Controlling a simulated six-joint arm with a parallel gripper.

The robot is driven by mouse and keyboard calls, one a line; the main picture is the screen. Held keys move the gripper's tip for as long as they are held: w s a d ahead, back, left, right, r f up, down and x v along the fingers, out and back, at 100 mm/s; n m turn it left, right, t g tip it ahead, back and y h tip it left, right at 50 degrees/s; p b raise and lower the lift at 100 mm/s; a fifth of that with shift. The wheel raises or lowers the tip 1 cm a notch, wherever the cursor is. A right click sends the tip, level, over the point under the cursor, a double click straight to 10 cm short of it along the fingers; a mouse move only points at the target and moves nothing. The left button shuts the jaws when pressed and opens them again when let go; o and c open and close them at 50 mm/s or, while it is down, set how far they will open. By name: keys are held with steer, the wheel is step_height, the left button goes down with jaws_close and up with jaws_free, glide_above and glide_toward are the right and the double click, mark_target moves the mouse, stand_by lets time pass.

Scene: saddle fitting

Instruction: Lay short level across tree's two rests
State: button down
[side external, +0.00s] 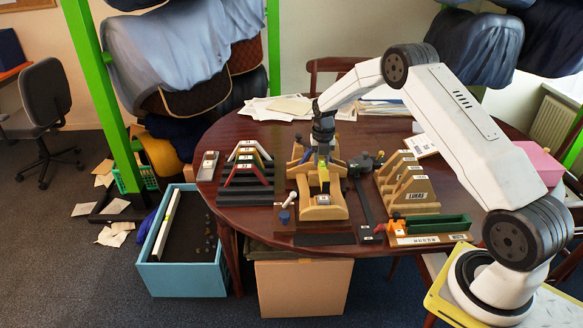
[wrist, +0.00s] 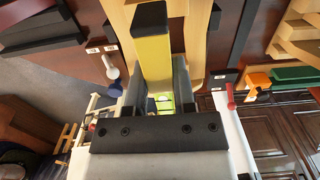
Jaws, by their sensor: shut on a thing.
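The short level (wrist: 152,62) is yellow with a black end cap in the wrist view. My gripper (wrist: 159,84) is shut on it, one finger on each side. In the side view the level (side external: 324,174) is a small yellow piece below my gripper (side external: 323,158), over the middle of the tree. The tree (side external: 322,212) is a pale wooden form on the table; its wood also shows under the level in the wrist view (wrist: 197,42). My gripper and the level hide much of the two rests. I cannot tell whether the level touches them.
Wooden stepped forms (side external: 407,188) stand right of the tree and coloured angled racks (side external: 247,166) left of it. A dark flat bar (side external: 365,205) lies close on the right. A blue bin (side external: 183,280) stands on the floor.

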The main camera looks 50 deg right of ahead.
steer(key=shift+f, duration=1.7)
stand_by(2.8)
jaws_free()
steer(key=shift+r, duration=0.1)
stand_by(0.3)
steer(key=shift+r, duration=2.4)
steer(key=shift+r, duration=0.1)
steer(key=shift+r, duration=1.4)
